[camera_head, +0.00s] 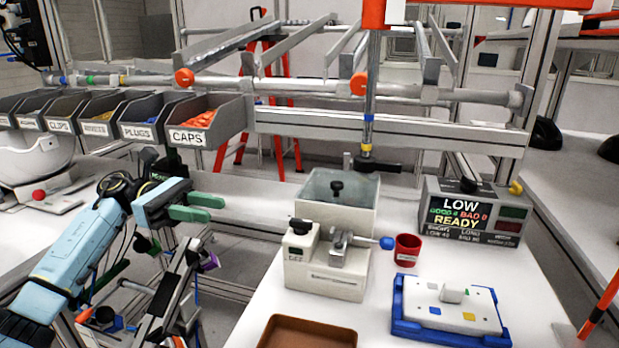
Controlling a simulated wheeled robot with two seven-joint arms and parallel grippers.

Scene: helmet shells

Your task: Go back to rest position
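My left gripper (207,208) is at the left of the head view, at the end of my light blue arm. Its two green fingers point right and stand a little apart, with nothing between them. It hangs in the air left of the white bench (245,270), below the parts bins and clear of the machine. My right gripper is not in view. A white helmet shell (30,165) sits at the far left, partly cut off by the picture's edge.
Bins, including the red-capped CAPS bin (190,138), line the upper left. On the bench stand a grey-white machine (325,275), a red cup (407,250), a blue tray (400,325) with a white block, a brown tray (305,335) and a display box reading READY (475,212).

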